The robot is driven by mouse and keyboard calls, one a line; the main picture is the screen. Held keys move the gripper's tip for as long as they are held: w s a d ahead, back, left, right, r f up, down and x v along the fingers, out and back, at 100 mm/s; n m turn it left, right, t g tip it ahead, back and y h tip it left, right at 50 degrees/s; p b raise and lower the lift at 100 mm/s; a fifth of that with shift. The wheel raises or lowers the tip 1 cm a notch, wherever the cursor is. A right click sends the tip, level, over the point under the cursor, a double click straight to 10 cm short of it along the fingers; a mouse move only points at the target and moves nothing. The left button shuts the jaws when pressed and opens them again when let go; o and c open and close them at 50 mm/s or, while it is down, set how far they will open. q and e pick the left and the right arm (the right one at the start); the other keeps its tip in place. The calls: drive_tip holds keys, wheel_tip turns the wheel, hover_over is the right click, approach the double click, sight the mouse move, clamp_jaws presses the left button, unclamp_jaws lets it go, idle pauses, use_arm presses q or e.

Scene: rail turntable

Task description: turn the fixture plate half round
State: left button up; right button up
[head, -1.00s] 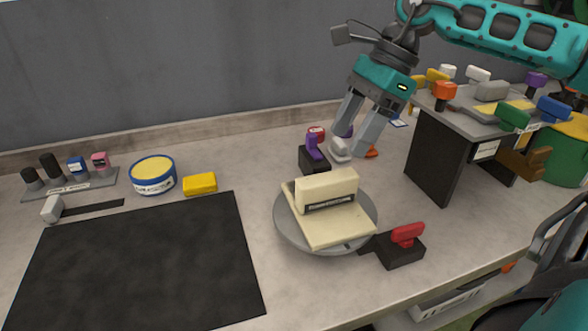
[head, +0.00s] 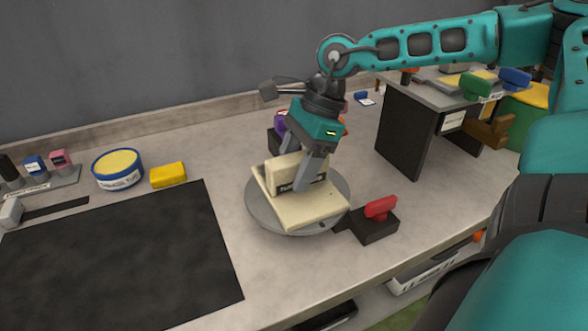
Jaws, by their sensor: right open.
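The cream fixture plate (head: 296,212) lies on a round grey turntable disc (head: 259,214). A raised cream block with a dark label (head: 284,172) stands on the plate. My right gripper (head: 290,168) is open and points down at the block. One finger is in front of the block's labelled side; the other is partly hidden at its far side. I cannot tell whether the fingers touch it. A red-handled black latch (head: 376,222) sits at the disc's right edge, its dark arm reaching to the disc. My left gripper is not in view.
A purple-handled block (head: 279,124) stands behind the disc, partly hidden by my gripper. A black mat (head: 110,265) lies to the left, with a yellow block (head: 168,175) and a round blue tub (head: 117,168) behind it. A raised shelf (head: 405,125) stands right.

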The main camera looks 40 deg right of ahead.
drive_tip(key=shift+a+f, duration=0.15)
drive_tip(key=shift+f, duration=0.15)
clamp_jaws()
idle(0.6)
